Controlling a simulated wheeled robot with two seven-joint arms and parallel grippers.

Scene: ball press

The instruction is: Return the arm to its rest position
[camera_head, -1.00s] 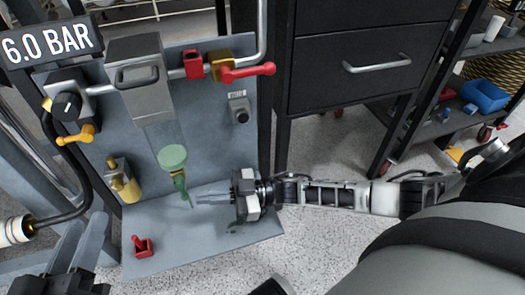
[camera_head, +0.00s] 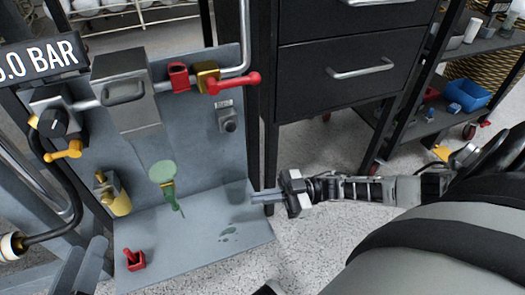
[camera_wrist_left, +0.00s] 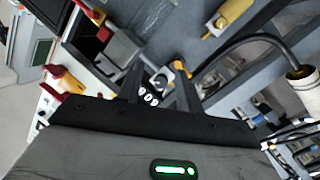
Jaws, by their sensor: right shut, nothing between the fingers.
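My right gripper (camera_head: 254,197) is shut and empty. It reaches in from the right over the right edge of the grey base plate (camera_head: 200,262), its fingers pointing left. A gap separates it from the green piece (camera_head: 170,195) hanging below a pale green round patch (camera_head: 162,171) on the press panel (camera_head: 200,130).
A red-handled valve (camera_head: 232,84), a grey press box (camera_head: 125,92) and a black knob (camera_head: 52,123) are on the panel. A small red part (camera_head: 134,260) and green spots (camera_head: 229,234) are on the plate. A black drawer cabinet (camera_head: 345,50) stands behind my right arm.

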